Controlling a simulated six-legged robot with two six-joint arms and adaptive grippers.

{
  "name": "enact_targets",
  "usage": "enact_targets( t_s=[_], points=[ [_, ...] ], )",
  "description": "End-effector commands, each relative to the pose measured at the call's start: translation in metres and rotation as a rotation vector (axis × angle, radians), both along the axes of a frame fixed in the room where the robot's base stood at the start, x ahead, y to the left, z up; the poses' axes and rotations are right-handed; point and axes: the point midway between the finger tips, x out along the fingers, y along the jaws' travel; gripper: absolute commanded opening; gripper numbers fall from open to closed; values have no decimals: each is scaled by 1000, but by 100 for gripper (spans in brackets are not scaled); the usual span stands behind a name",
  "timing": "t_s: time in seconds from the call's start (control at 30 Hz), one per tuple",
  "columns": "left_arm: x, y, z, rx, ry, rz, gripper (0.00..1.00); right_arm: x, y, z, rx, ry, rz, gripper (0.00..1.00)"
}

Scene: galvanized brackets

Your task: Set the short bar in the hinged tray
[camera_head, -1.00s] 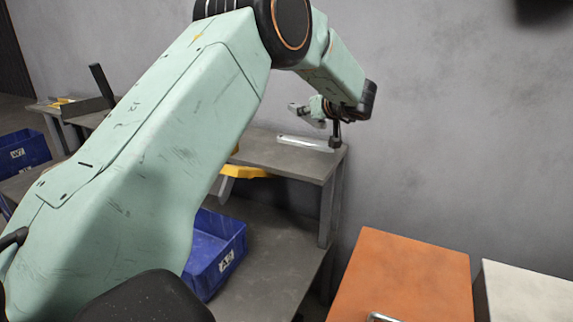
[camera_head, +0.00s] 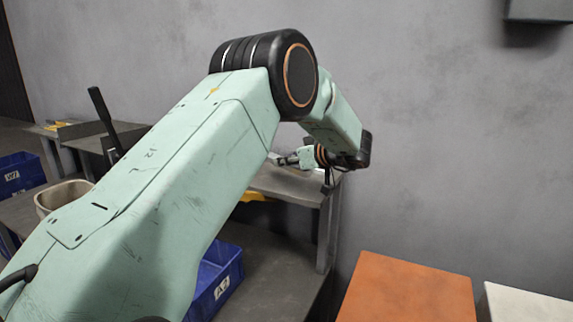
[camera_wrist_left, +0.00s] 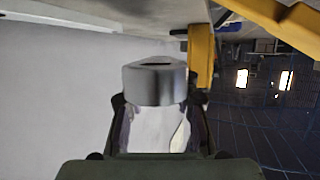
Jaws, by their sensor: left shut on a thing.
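My left gripper (camera_head: 327,182) is small and partly hidden beyond my forearm, close above the grey raised shelf (camera_head: 285,187) near the wall. In the left wrist view its fingers (camera_wrist_left: 157,128) are shut on a grey metal piece with a dark slot (camera_wrist_left: 155,85). This looks like the short bar, seen nearly end-on. I cannot make out the bar clearly in the head view. I cannot pick out a hinged tray in either view. My right gripper is not in view.
A blue bin (camera_head: 218,280) stands on the lower bench beneath the shelf. A beige bin (camera_head: 62,195) and another blue bin (camera_head: 20,175) are at left. An orange-topped unit (camera_head: 408,290) and a white one (camera_head: 530,303) stand at right. A yellow bracket (camera_wrist_left: 201,57) is near the gripper.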

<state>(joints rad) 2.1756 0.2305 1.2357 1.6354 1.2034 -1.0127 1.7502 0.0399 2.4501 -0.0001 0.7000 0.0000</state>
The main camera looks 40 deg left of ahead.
Motion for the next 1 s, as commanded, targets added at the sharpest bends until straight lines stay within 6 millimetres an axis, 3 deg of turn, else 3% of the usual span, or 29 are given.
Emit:
enact_targets(
  t_s=[0.1,0.3,0.83,0.87,1.0],
  points=[
    [0,0,-28,0,2,-1,0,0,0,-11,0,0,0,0],
    [0,0,-53,1,1,0,0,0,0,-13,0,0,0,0],
    [0,0,-62,1,-1,-1,0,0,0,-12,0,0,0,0],
    [0,0,-62,0,-1,-1,32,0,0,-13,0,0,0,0],
    [0,0,-62,0,-1,-1,44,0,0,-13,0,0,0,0]
  ],
)
